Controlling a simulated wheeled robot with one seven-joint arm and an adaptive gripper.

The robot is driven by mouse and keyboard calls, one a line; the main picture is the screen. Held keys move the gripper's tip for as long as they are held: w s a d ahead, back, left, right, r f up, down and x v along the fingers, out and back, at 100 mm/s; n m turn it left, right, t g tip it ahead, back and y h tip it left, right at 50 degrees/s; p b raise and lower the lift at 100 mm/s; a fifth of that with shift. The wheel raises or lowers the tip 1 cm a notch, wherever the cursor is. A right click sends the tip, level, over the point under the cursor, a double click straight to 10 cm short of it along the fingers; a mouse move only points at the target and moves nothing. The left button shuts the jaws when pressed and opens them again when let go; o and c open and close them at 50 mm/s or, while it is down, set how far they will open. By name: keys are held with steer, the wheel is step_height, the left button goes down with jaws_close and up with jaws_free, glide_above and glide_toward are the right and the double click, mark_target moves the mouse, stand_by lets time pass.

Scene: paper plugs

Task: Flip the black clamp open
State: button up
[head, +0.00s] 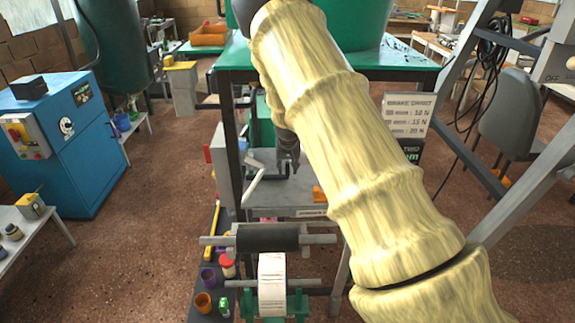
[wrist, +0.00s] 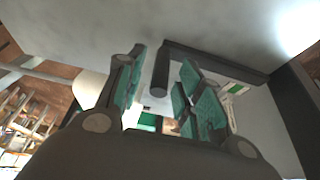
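In the wrist view a black rod (wrist: 160,72), which looks like part of the black clamp, runs between my fingers. It joins a dark bar (wrist: 215,62) that crosses behind the right finger. My gripper (wrist: 165,62) has its teal-padded fingers apart on either side of the rod; whether a pad touches it I cannot tell. In the head view my gripper (head: 288,170) points down over the grey bench top, small and dark, and the clamp cannot be made out clearly there.
A white crank-like lever (head: 254,183) stands left of my gripper, and an orange block (head: 319,194) lies to its right. A black roller (head: 267,239) and a paper roll (head: 272,285) are in front. The green table (head: 405,72) stands behind. My arm hides much of the middle.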

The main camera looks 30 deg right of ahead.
steer(key=shift+d+f, duration=0.1)
steer(key=shift+f, duration=0.2)
jaws_close()
